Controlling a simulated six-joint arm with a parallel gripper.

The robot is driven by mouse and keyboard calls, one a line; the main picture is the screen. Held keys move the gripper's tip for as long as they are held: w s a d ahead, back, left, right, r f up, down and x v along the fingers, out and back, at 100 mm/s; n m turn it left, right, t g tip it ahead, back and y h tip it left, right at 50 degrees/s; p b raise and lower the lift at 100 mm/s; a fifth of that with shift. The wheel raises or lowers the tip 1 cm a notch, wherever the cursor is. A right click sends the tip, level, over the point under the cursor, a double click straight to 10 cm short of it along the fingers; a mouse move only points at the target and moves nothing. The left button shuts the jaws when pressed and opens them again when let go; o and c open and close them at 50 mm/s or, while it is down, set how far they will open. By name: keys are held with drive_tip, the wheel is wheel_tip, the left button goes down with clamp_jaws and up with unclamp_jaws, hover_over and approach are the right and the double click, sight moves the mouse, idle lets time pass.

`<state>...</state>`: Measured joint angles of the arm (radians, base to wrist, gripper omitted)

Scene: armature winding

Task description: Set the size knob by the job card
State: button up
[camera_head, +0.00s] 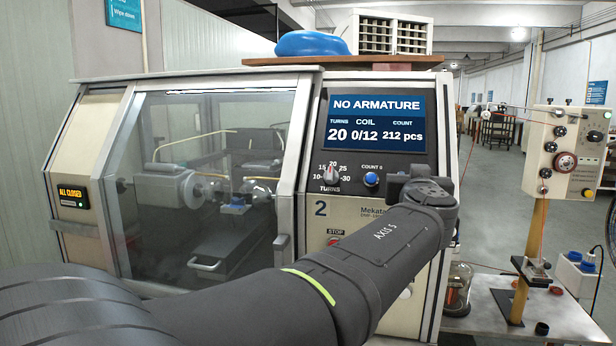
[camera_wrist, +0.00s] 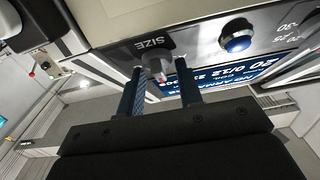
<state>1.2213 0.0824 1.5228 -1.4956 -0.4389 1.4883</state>
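The size knob (camera_wrist: 157,68) shows in the wrist view just by the dark SIZE label on the panel, which appears upside down. My gripper (camera_wrist: 161,70) is open, with its two dark fingers reaching to either side of the knob. I cannot tell whether a finger touches it. The knob's setting is not readable. In the head view my arm covers the size knob, and my fingers are hidden. I cannot make out a job card in either view.
The winding machine's screen (camera_head: 376,120) reads NO ARMATURE, turns 20, coil 0/12. Below it are the turns knob (camera_head: 330,174), pointing up near 20, and a blue count button (camera_head: 371,179). The glass door (camera_head: 205,180) at left looks closed. A stand with dials (camera_head: 566,150) is at right.

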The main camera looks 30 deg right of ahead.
drive_tip(key=c, duration=0.6)
drive_tip(key=shift+n, duration=0.4)
drive_tip(key=n+t+y, duration=0.1)
drive_tip(key=n+y, duration=0.1)
drive_tip(key=n, duration=0.1)
drive_tip(key=n+t+y, duration=0.1)
drive_tip(key=n+y, duration=0.1)
drive_tip(key=n, duration=0.2)
drive_tip(key=shift+s+d, duration=0.15)
drive_tip(key=shift+d, duration=0.05)
drive_tip(key=n+y, duration=0.2)
drive_tip(key=n, duration=0.1)
drive_tip(key=n+y, duration=0.2)
drive_tip(key=n, duration=0.2)
drive_tip(key=shift+d+r+y, duration=0.1)
drive_tip(key=shift+y, duration=0.3)
drive_tip(key=shift+n, duration=0.5)
